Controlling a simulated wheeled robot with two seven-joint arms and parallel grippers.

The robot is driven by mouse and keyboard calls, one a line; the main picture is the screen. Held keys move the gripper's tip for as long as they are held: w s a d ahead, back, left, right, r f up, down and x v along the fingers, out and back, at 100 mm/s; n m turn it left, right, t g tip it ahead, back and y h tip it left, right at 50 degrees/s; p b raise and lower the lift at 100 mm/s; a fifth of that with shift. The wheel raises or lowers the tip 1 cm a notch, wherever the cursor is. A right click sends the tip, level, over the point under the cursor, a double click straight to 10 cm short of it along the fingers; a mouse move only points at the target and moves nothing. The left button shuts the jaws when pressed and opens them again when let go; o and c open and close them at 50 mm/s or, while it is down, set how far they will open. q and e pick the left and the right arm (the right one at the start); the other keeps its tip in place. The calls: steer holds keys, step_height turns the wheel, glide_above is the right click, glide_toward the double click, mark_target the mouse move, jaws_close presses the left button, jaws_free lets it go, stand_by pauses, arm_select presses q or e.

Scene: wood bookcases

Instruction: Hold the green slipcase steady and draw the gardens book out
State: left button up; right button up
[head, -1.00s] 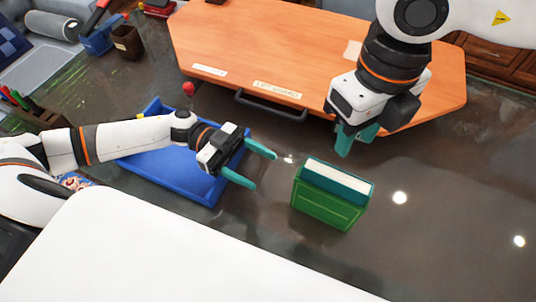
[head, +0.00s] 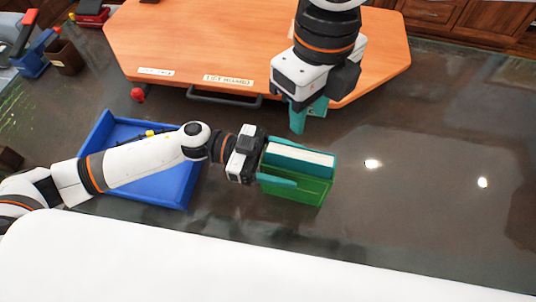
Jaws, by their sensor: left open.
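The green slipcase (head: 304,190) stands upright on the dark countertop. The book (head: 300,153) sits in it, its white page edges and teal cover showing at the top. My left gripper (head: 288,163) is open at the slipcase's left end, with one teal finger along the near face and the other along the far side. Whether the fingers touch the slipcase cannot be told. My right gripper (head: 308,114) hangs above and behind the slipcase, pointing down and apart from the book. Its teal fingers overlap in this view, so their gap is unclear.
A blue tray (head: 178,192) lies left of the slipcase, under my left arm. An orange board (head: 200,40) with a dark handle (head: 222,98) lies behind. A small red ball-like thing (head: 138,95) is near its edge. The counter on the right is clear.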

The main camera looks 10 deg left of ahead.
mark_target(301, 153)
arm_select(q)
steer(key=shift+d, duration=0.3)
steer(key=c, duration=1.1)
steer(key=shift+c, duration=0.2)
arm_select(e)
steer(key=shift+o, duration=1.6)
steer(key=n, duration=0.3)
steer(key=shift+s+a+f, duration=0.2)
steer(key=shift+s+f, duration=0.15)
steer(key=shift+f, duration=0.05)
steer(key=f+n, duration=0.1)
steer(key=f, duration=0.3)
steer(key=f+n, duration=0.1)
steer(key=f, duration=0.3)
steer(key=f+n, duration=0.1)
steer(key=f, duration=0.3)
steer(key=shift+w+d+f, duration=0.15)
steer(key=shift+w+d, duration=0.05)
steer(key=shift+w, duration=0.15)
